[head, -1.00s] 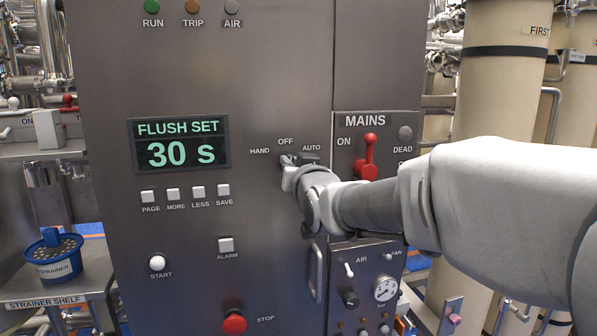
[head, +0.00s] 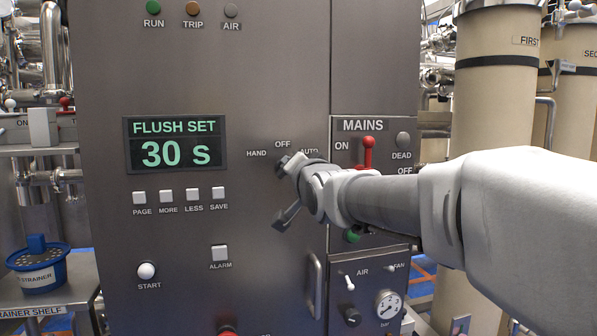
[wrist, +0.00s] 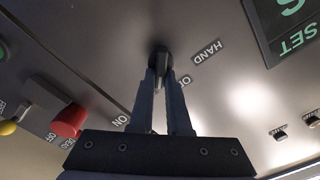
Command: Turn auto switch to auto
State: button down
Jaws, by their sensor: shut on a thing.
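The auto switch (wrist: 160,53) is a small dark knob on the grey cabinet front, under the labels HAND, OFF and AUTO (head: 309,151). In the wrist view, the two fingers of my gripper (wrist: 160,74) are closed together on the knob. HAND reads beside the knob there, OFF is partly covered, and AUTO is not seen.
The MAINS switch with its red lever (head: 367,153) is just right of the switch, close to my wrist. A door handle (head: 315,286) is below. The display (head: 176,145) reads FLUSH SET 30 s. Push buttons (head: 192,195) sit to the left.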

dwell(0.4)
jog(key=c, duration=0.9)
grip_release()
jog(key=shift+s, duration=0.1)
jog(key=v, duration=1.7)
jog(key=shift+s+b, duration=0.15)
jog(key=shift+b, duration=0.15)
jog(key=shift+d, duration=0.1)
jog(key=s+d+f+n+g+h+p, duration=0.1)
jog(key=s+d+f+n+g+p, duration=0.1)
jog(key=s+d+f+g+p, duration=0.1)
jog(key=s+d+f+n+g+h+p, duration=0.2)
jog(key=s+d+f+g+p, duration=0.2)
jog(key=s+f, duration=0.3)
jog(key=s+d+f+n+g+h+p, duration=0.1)
jog(key=s+d+f+g+h+p, duration=0.1)
jog(key=s, duration=0.5)
jog(key=shift+d+f+n+g+p, duration=0.2)
jog(key=shift+d+f+g+p, duration=0.3)
jog(key=shift+f+g, duration=0.3)
jog(key=shift+d+f+n+g+p, duration=0.2)
jog(key=shift+d+f+g+p, duration=0.25)
jog(key=shift+f, duration=0.55)
